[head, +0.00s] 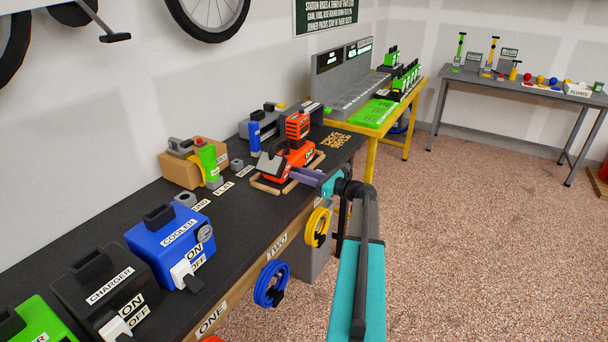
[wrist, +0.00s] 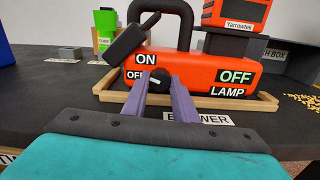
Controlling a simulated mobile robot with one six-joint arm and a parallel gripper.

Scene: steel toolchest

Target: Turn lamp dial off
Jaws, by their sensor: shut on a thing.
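The orange lamp unit (wrist: 195,75) fills the middle of the wrist view, with a black handle on top. In the head view, the lamp (head: 291,157) sits on the dark bench. Its black dial (wrist: 156,79) has a white mark lying roughly level. An ON label (wrist: 145,59) is above the dial and an OFF label (wrist: 135,76), partly hidden by a finger, is to its left. A larger sign reading OFF (wrist: 235,77) is on the right above LAMP. My gripper (wrist: 158,87) is shut on the dial, one purple finger at each side. It reaches the lamp from the right in the head view (head: 299,175).
The lamp stands in a shallow wooden tray (head: 268,186). A blue cooler box (head: 170,245) and a black charger box (head: 105,290) stand nearer on the bench. Yellow (head: 317,227) and blue hose coils (head: 270,284) hang on the front edge. Floor to the right is clear.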

